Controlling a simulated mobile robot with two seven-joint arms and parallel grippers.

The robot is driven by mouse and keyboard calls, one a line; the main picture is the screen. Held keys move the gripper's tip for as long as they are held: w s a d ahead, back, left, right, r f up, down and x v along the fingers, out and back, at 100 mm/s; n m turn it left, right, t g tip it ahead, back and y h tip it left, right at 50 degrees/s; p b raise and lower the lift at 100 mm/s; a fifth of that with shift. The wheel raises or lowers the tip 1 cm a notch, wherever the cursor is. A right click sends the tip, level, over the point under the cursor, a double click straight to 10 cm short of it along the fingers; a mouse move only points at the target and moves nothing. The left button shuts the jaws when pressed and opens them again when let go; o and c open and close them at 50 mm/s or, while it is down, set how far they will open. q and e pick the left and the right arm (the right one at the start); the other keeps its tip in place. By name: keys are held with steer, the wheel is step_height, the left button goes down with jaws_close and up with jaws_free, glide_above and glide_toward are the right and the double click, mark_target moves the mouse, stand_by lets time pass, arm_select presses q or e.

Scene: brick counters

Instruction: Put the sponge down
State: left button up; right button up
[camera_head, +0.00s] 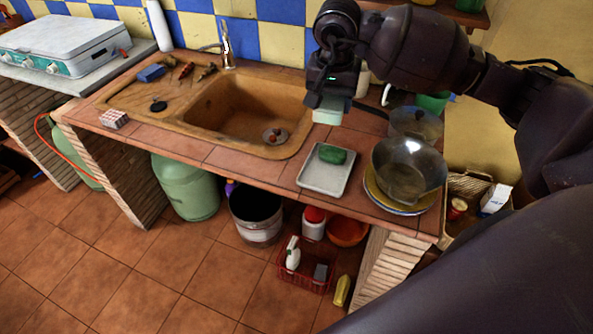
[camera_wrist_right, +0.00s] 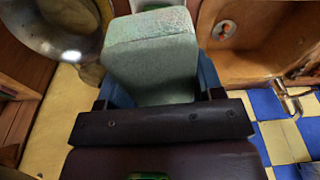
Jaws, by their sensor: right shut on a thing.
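My right gripper (camera_head: 329,101) points down over the counter, to the right of the sink and behind the tray. It is shut on a pale green sponge (camera_head: 327,116), held above the tiles. The sponge also shows large in the right wrist view (camera_wrist_right: 152,62), between the blue fingers. A light grey tray (camera_head: 314,184) lies on the counter, nearer the front edge, with a dark green block (camera_head: 332,154) in it. My left gripper is not in view.
A glass bowl (camera_head: 408,172) on stacked plates stands right of the tray. A pot (camera_head: 415,124) stands behind it. The brown sink (camera_head: 230,112) with tap (camera_head: 227,50) is to the left. Tiles between sink and tray are clear.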

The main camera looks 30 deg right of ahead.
steer(key=shift+w+f+m, duration=0.1)
steer(key=shift+w+m, duration=0.15)
steer(key=shift+m, duration=0.35)
steer(key=shift+s+f, duration=0.1)
steer(key=shift+s, duration=0.15)
glide_above(324, 177)
steer(key=f, duration=1.9)
steer(key=shift+s+a+f+p, duration=0.2)
steer(key=shift+a+f+p, duration=0.1)
steer(key=shift+f, duration=0.25)
steer(key=shift+f+b, duration=0.2)
steer(key=shift+b, duration=0.15)
steer(key=shift+f, duration=0.25)
